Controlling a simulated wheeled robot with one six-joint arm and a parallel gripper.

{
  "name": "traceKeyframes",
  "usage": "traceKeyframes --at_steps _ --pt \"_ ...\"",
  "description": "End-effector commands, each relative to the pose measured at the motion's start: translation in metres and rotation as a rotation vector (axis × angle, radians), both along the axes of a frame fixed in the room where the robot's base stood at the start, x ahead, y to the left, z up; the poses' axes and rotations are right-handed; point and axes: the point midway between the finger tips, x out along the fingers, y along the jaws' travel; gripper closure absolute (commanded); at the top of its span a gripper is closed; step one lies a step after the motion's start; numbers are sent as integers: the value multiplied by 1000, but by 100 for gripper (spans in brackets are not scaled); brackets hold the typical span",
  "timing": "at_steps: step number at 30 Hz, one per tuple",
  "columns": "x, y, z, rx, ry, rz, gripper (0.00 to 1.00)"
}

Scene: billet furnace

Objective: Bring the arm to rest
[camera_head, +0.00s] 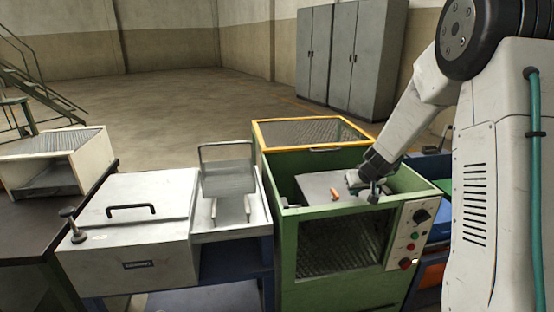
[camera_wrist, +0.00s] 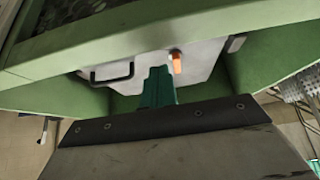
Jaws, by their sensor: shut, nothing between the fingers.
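My arm reaches in from the right in the head view, and my gripper (camera_head: 374,196) is over the right side of the green machine (camera_head: 290,262), near its top rim. In the wrist view the gripper's green fingers (camera_wrist: 158,88) are together with nothing between them. Past the fingers lies a light grey plate (camera_wrist: 205,60) with a black handle (camera_wrist: 112,74) and a small orange piece (camera_wrist: 177,62). The orange piece also shows in the head view (camera_head: 335,193), left of the gripper and apart from it.
A grey box with a black-handled lid (camera_head: 150,207) stands at left, with a metal rack (camera_head: 228,178) beside it. The green machine's yellow-framed mesh lid (camera_head: 312,133) is behind its opening. A control panel (camera_head: 408,235) is on its right front.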

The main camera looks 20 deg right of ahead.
Motion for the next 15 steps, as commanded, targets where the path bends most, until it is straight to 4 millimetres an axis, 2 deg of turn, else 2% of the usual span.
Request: traceKeyframes --at_steps 4,8,11,15 --pt "-3 10 11 11 -3 14 100" --pt "-16 40 41 48 -1 56 100" --pt "-37 73 70 85 14 97 100" --pt "-76 116 106 130 55 148 100"
